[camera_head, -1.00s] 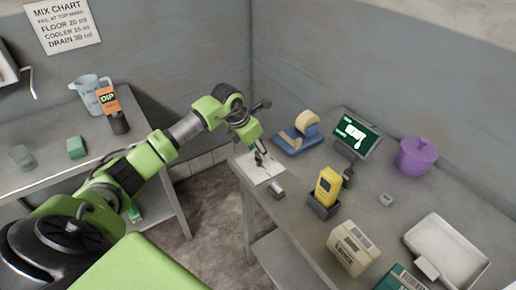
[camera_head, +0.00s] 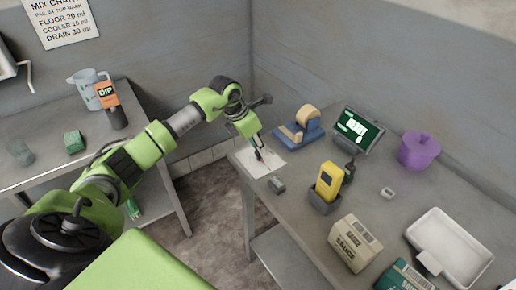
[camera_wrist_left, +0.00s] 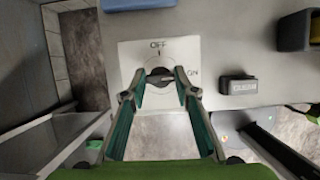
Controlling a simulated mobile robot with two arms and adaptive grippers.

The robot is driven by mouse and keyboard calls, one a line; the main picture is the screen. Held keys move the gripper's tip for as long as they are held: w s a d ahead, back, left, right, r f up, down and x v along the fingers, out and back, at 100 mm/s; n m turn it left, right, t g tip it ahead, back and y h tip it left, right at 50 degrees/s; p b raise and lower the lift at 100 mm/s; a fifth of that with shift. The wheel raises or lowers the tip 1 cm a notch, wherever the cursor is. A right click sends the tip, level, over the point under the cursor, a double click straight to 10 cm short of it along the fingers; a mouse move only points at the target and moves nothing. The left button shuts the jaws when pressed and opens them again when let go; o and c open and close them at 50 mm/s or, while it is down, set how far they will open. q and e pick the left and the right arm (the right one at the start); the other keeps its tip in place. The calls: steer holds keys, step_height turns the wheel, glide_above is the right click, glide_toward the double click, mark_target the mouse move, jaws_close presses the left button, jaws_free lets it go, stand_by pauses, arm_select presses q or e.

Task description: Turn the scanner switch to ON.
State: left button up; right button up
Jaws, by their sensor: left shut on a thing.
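The scanner switch is a dark round knob (camera_wrist_left: 160,77) on a white plate (camera_wrist_left: 128,52), which also shows at the near left corner of the bench in the head view (camera_head: 266,168). The plate reads OFF above the knob and ON to its right. My left gripper (camera_wrist_left: 160,82) points down at the plate, with its fingertips shut on the knob from both sides; it also shows in the head view (camera_head: 259,154). The fingers partly hide the knob, and I cannot tell exactly where its pointer stands. My right gripper is not in view.
A small dark block (camera_head: 276,185) lies close right of the plate. A blue tape dispenser (camera_head: 300,132) stands behind it, beside a screen (camera_head: 358,130). A yellow scanner (camera_head: 328,181) sits in a dark holder. A sauce box (camera_head: 355,243), purple pot (camera_head: 419,150) and white tray (camera_head: 466,240) stand farther right.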

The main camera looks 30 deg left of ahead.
arm_select(q)
steer(key=o, duration=1.1)
steer(key=shift+r, duration=0.1)
steer(key=v, duration=1.2)
steer(key=shift+s, duration=0.1)
